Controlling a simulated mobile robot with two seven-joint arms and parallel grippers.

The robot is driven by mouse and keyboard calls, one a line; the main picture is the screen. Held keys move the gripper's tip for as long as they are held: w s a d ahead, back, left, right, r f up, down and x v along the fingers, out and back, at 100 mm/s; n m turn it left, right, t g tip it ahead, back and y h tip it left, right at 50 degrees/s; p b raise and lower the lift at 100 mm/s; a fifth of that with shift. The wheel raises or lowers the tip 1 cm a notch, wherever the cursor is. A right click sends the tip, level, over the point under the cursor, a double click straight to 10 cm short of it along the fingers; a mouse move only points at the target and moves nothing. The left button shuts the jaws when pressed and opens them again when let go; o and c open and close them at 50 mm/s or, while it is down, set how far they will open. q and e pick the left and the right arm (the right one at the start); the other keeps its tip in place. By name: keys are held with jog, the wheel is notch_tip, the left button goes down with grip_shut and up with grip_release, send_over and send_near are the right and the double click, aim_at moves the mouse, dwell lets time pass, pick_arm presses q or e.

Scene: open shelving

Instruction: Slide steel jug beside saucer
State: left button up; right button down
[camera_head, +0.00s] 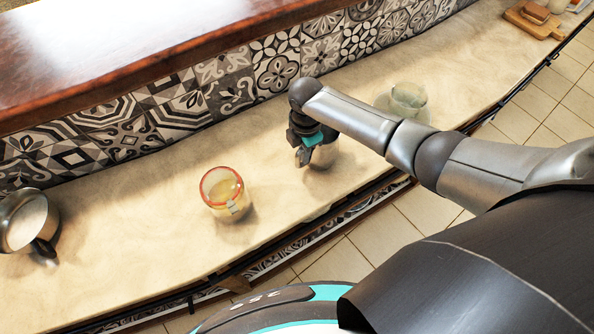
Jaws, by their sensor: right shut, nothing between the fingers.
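My right gripper (301,157) reaches in from the right over the pale counter, shut and empty, fingers pointing down. A small shiny vessel (324,156), perhaps the steel jug, stands right beside the fingers. My gripper and wrist partly cover it, and I cannot tell whether they touch it. A larger steel pot-like vessel (27,218) with a dark handle stands at the far left, cut by the picture edge. My left gripper is not in view.
A red-rimmed glass jar (226,193) stands on the counter (130,225) left of my right gripper. A greenish glass (408,99) stands behind my right forearm. A wooden board (535,20) lies at the far right. A patterned tile wall (225,90) borders the back; a dark rail edges the front.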

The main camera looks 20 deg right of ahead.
aim_at(336, 135)
jog(key=d, duration=0.1)
jog(key=w+d, duration=0.1)
jog(key=d, duration=0.1)
jog(key=w+d, duration=0.1)
jog(key=d, duration=0.3)
jog(key=w+d+b, duration=0.1)
jog(key=d, duration=0.1)
jog(key=shift+d, duration=0.55)
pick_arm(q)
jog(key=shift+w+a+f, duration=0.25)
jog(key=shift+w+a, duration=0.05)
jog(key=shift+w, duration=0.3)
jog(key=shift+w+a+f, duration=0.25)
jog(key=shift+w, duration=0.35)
pick_arm(e)
jog(key=shift+w, duration=0.15)
